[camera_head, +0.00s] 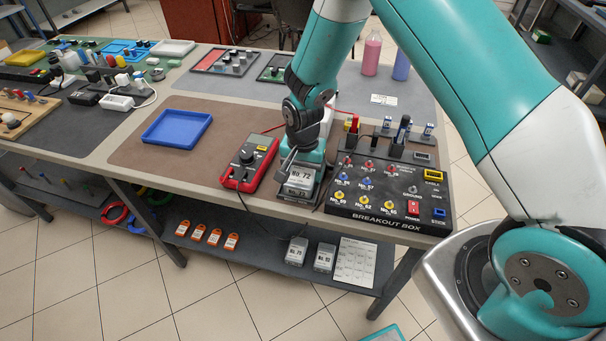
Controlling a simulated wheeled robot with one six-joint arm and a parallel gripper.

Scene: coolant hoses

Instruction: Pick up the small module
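A small grey module (300,175) with a white label reading "No. 72" sits upright in a dark holder (292,195) at the table's front edge, between the red multimeter and the breakout box. My gripper (291,161) points down right at the module's upper left side. My wrist hides part of the gripper and the module's top, so I cannot tell whether the fingers are around it or only beside it. Two similar grey modules, one on the left (296,251) and one on the right (324,257), stand on the lower shelf.
A red multimeter (248,163) lies close on the left, and the black breakout box (375,213) with plugs and leads stands close on the right. An empty blue tray (177,146) lies further left. The brown mat (150,172) has bare room around the tray.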

